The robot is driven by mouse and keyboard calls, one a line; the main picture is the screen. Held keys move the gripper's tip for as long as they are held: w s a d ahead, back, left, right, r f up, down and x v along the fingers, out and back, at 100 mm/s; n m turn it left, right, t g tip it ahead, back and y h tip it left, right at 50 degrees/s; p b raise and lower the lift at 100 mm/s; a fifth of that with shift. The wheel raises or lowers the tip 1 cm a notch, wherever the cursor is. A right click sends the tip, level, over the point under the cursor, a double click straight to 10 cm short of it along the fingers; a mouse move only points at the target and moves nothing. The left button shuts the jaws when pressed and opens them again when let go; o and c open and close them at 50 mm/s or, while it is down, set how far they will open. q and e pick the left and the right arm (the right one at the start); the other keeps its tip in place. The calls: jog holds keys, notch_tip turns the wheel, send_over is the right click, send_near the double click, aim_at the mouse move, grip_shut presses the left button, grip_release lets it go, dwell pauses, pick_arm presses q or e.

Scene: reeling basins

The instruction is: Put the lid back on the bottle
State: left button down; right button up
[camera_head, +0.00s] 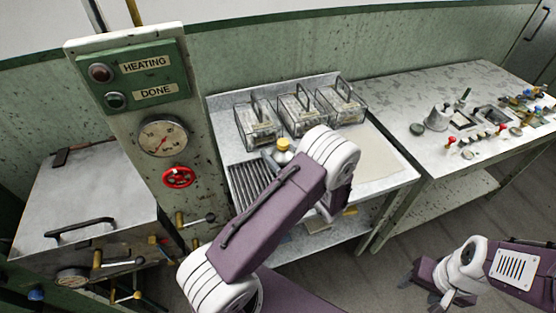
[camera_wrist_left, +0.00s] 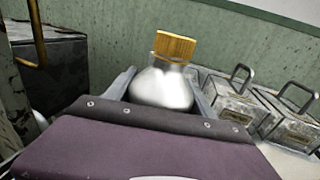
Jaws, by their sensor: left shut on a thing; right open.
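A rounded white bottle (camera_wrist_left: 162,88) with a ribbed golden-yellow lid (camera_wrist_left: 175,46) on top stands between the fingers of my left gripper (camera_wrist_left: 160,80) in the left wrist view. My left gripper is shut on the bottle's body. The lid looks seated on the neck and slightly tilted in this view. In the head view the lid (camera_head: 283,144) shows above the bottle (camera_head: 284,157), beside my left arm, which hides most of that gripper. My right gripper (camera_head: 426,287) is open and empty, low at the bottom right, away from the tables.
Several clear boxes with handles (camera_head: 298,110) stand behind the bottle on the grey table. A ribbed dark rack (camera_head: 255,188) lies left of it. A pale mat (camera_head: 372,150) on the right is clear. The right table (camera_head: 395,100) holds many small items.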

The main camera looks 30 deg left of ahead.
aim_at(278, 161)
pick_arm(q)
notch_tip(278, 161, down, 4)
jog(key=shift+w, duration=0.1)
dwell(0.4)
jog(key=shift+f, duration=0.1)
jog(key=shift+c, duration=1.6)
grip_release()
